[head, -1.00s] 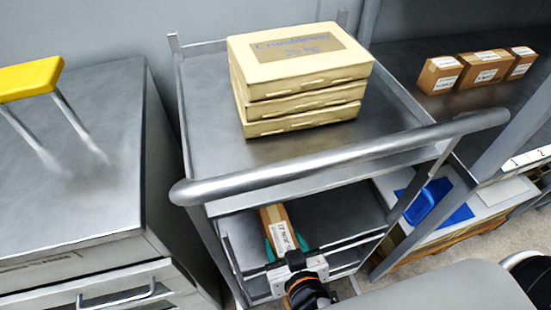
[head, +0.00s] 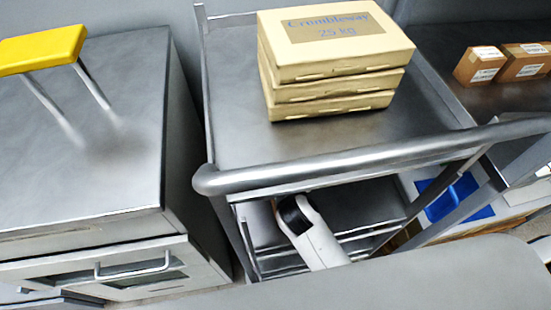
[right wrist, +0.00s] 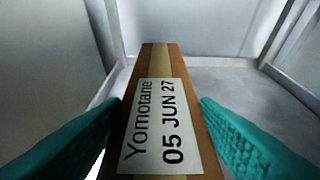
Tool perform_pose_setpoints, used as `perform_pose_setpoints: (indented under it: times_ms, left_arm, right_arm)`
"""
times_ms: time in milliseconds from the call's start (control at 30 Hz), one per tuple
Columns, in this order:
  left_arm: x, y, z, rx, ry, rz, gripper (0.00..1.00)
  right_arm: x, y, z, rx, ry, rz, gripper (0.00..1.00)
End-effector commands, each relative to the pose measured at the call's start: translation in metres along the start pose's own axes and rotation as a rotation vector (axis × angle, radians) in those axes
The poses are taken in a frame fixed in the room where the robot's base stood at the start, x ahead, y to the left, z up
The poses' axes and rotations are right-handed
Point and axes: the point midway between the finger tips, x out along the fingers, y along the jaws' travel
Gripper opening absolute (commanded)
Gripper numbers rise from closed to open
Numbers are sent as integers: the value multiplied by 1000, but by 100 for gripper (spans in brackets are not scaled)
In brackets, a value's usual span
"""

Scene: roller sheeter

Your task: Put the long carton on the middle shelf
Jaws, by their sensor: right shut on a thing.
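The long carton (right wrist: 158,65) is brown with a pale tape strip and a white label reading "Yomotane 05 JUN 27". In the right wrist view it runs straight ahead between the teal fingers of my right gripper (right wrist: 160,125), which is shut on it. In the head view my white right arm reaches under the trolley's top shelf, and the carton and gripper are hidden there. The trolley's middle shelf (head: 365,207) is a grey metal surface below the top one. My left gripper is not in view.
Several stacked cream boxes (head: 330,65) sit on the trolley's top shelf (head: 235,105). The trolley's handle bar (head: 370,157) crosses in front above the opening. A steel cabinet (head: 150,140) stands at left. Small cartons (head: 480,65) lie on a rack at right.

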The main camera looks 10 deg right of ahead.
Motion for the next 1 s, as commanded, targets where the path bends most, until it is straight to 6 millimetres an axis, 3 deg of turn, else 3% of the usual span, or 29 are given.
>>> perform_pose_setpoints:
  times_ms: [100, 267, 567, 933, 967, 1000]
  left_arm:
    - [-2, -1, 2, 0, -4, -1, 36]
    - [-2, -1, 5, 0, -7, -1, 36]
    - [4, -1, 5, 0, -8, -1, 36]
    - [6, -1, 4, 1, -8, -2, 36]
    - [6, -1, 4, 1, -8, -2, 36]
    - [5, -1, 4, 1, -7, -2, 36]
  right_arm:
    - [18, 0, 12, -1, -5, 0, 12]
    - [28, 0, 14, -1, -2, 0, 12]
    - [43, 0, -16, -2, 0, 0, 12]
    - [45, 0, -20, 0, -2, 1, 12]
    - [44, 0, -22, -1, 2, 0, 58]
    - [44, 0, -21, -1, 2, 0, 64]
